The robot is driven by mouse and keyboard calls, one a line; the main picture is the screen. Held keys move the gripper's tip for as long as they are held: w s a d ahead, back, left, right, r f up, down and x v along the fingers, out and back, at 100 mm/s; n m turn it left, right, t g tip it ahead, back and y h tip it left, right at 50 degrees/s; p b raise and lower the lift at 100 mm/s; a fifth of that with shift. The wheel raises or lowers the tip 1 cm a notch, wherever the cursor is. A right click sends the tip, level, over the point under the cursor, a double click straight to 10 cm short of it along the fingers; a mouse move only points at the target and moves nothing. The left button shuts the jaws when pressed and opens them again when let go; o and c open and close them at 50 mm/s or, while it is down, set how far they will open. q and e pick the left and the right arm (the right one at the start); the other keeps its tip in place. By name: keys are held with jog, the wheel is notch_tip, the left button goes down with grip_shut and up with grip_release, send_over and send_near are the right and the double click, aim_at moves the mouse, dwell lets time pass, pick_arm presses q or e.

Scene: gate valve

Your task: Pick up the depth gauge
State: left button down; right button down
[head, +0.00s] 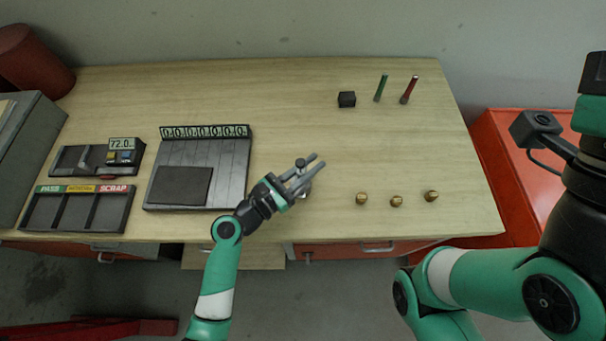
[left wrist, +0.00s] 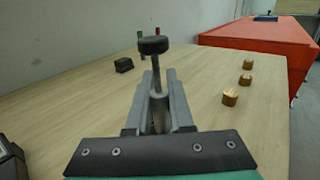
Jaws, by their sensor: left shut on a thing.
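My left gripper (head: 312,172) is over the front middle of the table, its fingers shut on the depth gauge (head: 300,162). In the left wrist view the gauge (left wrist: 153,45) shows as a round black head on a thin grey stem, standing up between the two fingers of my left gripper (left wrist: 158,90). The head sticks out above the fingers. The gauge's lower part is mostly hidden by the fingers, and I cannot tell whether it touches the table. My right arm is at the right edge, with its fingers out of view.
Several brass pieces (head: 396,201) stand right of the gripper. A black block (head: 346,99), a green pen (head: 381,88) and a red pen (head: 409,90) are at the back. A dark plate with number tiles (head: 204,131), a display unit (head: 122,144) and a sorting tray (head: 78,208) lie left.

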pick_arm(q)
jog(key=s+r+p, duration=1)
jog(key=s+r, duration=0.3)
jog(key=s, duration=0.1)
jog(key=shift+a+p, duration=0.3)
jog(key=w+b, duration=0.2)
jog(key=w, duration=1.2)
jog(key=shift+d+b, duration=0.3)
jog(key=shift+b, duration=0.1)
